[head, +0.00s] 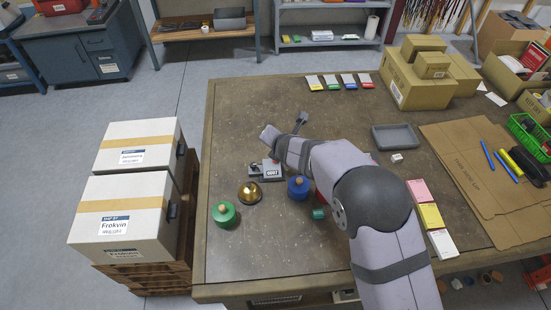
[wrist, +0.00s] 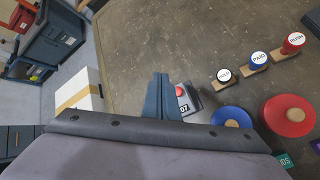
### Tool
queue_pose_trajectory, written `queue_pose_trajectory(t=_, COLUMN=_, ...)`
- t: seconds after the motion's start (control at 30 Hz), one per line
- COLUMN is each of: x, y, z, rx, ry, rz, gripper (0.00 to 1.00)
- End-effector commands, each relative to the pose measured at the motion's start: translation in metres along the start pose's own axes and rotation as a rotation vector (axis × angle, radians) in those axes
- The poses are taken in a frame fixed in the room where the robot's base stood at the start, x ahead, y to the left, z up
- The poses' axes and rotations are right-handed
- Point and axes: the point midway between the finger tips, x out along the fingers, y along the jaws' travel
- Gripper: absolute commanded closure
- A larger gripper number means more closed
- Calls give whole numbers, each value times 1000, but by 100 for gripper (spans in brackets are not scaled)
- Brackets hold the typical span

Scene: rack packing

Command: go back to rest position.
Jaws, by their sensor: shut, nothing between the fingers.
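My gripper (wrist: 160,82) shows in the wrist view with its two dark fingers together and nothing between them. It is over the brown worktable (head: 235,110), with bare tabletop beyond the fingertips. In the head view my arm reaches from the lower right toward the middle of the table, and its end is small there. A grey device with a number plate (head: 266,171) stands near the arm's end; its red knob shows beside the fingers in the wrist view (wrist: 181,91). I cannot tell how high the gripper is above the table.
A brass bell (head: 250,192), a green disc (head: 225,214) and a blue disc (head: 298,188) stand near the arm. A red disc (wrist: 289,116) and round stamps (wrist: 258,58) show in the wrist view. Cartons (head: 418,85) and a grey tray (head: 394,138) lie right. The back left tabletop is clear.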

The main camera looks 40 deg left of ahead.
Motion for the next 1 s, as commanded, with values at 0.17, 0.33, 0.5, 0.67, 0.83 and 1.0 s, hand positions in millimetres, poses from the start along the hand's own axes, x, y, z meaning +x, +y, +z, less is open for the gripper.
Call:
queue_pose_trajectory(t=0.17, x=0, y=0, z=0, rx=0, ry=0, rz=0, gripper=100)
queue_pose_trajectory(t=0.33, x=0, y=0, z=0, rx=0, ry=0, rz=0, gripper=100)
queue_pose_trajectory(t=0.5, x=-2, y=-3, z=4, rx=16, ry=-4, rz=-6, gripper=100)
queue_pose_trajectory(t=0.67, x=-14, y=-30, z=28, rx=137, ry=-33, rz=-56, gripper=100)
queue_pose_trajectory(t=0.83, x=-49, y=-95, z=74, rx=433, ry=-106, rz=-168, gripper=100)
queue_pose_trajectory(t=1.0, x=-109, y=-187, z=109, rx=854, ry=-220, rz=-312, gripper=100)
